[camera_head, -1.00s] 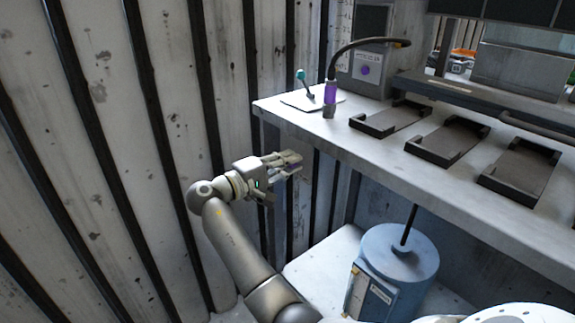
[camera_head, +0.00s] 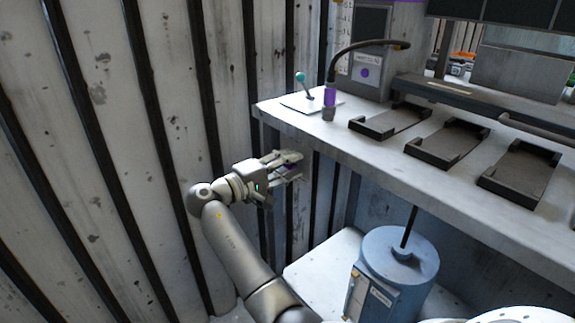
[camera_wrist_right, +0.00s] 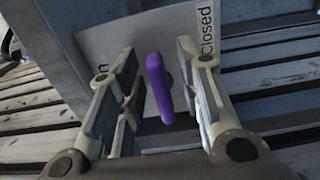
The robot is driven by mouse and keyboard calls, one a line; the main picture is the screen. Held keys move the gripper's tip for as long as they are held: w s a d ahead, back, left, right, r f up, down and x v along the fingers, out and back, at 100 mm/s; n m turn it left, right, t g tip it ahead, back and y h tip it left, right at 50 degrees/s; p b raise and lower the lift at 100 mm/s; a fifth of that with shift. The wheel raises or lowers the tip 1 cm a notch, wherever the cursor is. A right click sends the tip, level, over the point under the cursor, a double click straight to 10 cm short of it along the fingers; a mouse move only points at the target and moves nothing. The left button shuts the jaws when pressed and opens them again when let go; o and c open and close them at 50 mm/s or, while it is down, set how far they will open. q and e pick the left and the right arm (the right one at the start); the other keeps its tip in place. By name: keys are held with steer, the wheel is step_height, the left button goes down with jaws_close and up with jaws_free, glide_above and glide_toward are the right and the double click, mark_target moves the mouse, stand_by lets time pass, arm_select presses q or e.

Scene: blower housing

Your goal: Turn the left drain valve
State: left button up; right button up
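A purple valve handle (camera_wrist_right: 159,88) stands between the two fingers of my right gripper (camera_wrist_right: 156,56) in the right wrist view. The fingers are open, one on each side, with visible gaps to the handle. Behind it is a pale plate (camera_wrist_right: 120,32) with the word "Closed" at the right and a partly hidden word ending in "n" at the left.
The bench (camera_head: 400,165) carries several black trays (camera_head: 450,143), a purple-collared bent hose (camera_head: 330,98) and a small teal-knobbed lever (camera_head: 302,80). A blue cylindrical tank (camera_head: 398,265) stands below. A ribbed metal wall (camera_head: 110,120) bounds the left.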

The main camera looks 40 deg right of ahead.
steer(key=a, duration=1.2)
steer(key=shift+s, duration=0.45)
steer(key=shift+f, duration=0.1)
